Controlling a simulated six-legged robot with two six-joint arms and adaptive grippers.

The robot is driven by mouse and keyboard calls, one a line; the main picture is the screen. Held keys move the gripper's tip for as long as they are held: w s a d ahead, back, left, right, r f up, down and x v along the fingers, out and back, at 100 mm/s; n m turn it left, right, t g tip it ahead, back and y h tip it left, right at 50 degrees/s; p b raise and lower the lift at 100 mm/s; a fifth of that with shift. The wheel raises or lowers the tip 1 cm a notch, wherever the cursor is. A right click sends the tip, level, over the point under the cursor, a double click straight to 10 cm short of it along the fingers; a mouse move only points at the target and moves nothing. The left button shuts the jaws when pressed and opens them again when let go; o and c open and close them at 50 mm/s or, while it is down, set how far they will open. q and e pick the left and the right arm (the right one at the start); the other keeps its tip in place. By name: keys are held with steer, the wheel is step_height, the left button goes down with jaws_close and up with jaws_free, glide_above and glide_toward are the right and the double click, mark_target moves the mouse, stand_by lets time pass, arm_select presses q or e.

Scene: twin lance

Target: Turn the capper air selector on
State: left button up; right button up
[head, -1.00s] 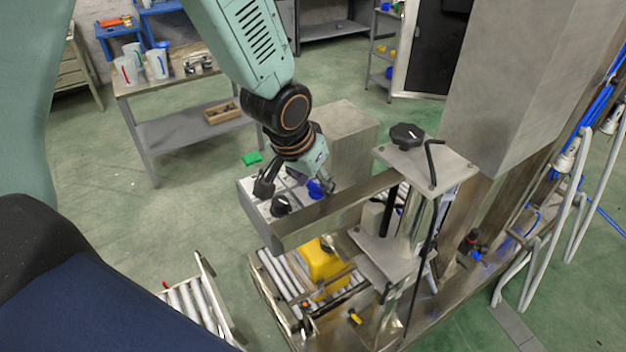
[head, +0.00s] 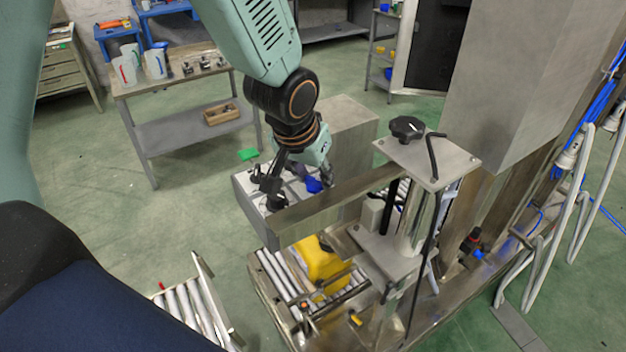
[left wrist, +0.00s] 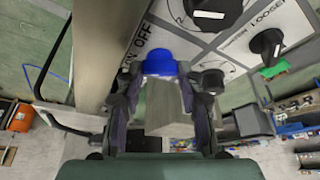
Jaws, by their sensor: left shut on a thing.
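The capper panel (head: 247,203) is a pale slanted face on a grey box. A blue knob (head: 313,185) sits on it, and the left wrist view shows this knob (left wrist: 160,64) beside the printed words ON and OFF. My left gripper (head: 295,183) reaches down over the panel from above. In the left wrist view its two fingers (left wrist: 162,80) stand on either side of the blue knob, shut on it. The fingers partly hide the knob's sides, and its pointing direction is unclear. My right gripper is not in view.
Black knobs sit close by on the panel, one near the right finger (left wrist: 210,80) and one by the word LOOSER (left wrist: 267,46). A metal beam (head: 330,200) runs in front of the panel. A yellow container (head: 322,262) stands on the rollers below.

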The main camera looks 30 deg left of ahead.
stand_by(0.3)
arm_select(q)
steer(key=o, duration=0.9)
steer(key=shift+s, duration=0.1)
steer(key=shift+v, duration=3.8)
steer(key=shift+s, duration=0.1)
